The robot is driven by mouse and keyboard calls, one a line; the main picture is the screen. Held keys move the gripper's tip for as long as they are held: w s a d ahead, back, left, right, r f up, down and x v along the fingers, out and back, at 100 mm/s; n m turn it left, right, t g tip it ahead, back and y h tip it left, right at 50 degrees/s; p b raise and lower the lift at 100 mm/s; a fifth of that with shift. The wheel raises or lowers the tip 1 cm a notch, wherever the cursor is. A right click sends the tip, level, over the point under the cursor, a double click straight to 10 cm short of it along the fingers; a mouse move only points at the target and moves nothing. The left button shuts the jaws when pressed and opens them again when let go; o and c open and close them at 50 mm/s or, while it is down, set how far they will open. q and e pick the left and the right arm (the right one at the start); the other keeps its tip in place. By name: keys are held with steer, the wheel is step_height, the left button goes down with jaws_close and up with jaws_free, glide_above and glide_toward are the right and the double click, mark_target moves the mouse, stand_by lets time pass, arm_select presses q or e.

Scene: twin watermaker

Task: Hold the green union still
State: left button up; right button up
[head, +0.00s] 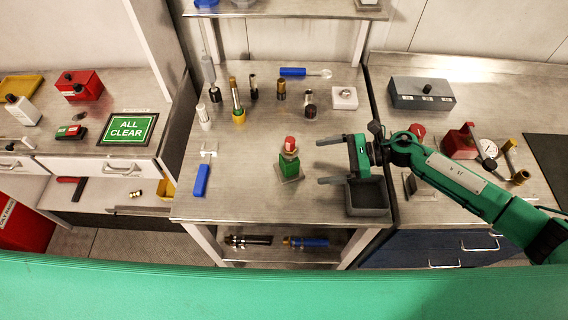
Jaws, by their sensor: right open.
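The green union (289,163) stands upright on a small grey base plate near the front middle of the steel table. A red cap-like part (290,144) sits on top of it. My right gripper (318,162) comes in from the right, with its two dark fingers pointing left towards the union. The fingers are apart and empty. Their tips are just right of the union, and I see no contact. My left gripper does not show.
A grey open bin (367,212) stands under my right gripper at the table's front right. A blue-handled tool (201,180) lies at the left. Several fittings, including a tall brass-and-yellow one (238,115), stand at the back. The table (240,200) is clear left of the union.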

mark_target(299, 164)
steer(key=shift+p+x, duration=0.3)
steer(key=shift+x, duration=0.45)
steer(key=p+x, duration=0.1)
steer(key=x, duration=0.3)
steer(key=shift+r, duration=0.1)
steer(key=shift+f+b+x, duration=0.2)
steer(key=shift+b+x, duration=0.6)
steer(key=shift+x, duration=1.15)
steer(key=shift+c, duration=0.2)
steer(key=c, duration=2)
steer(key=o, duration=1.2)
steer(key=shift+c, duration=0.2)
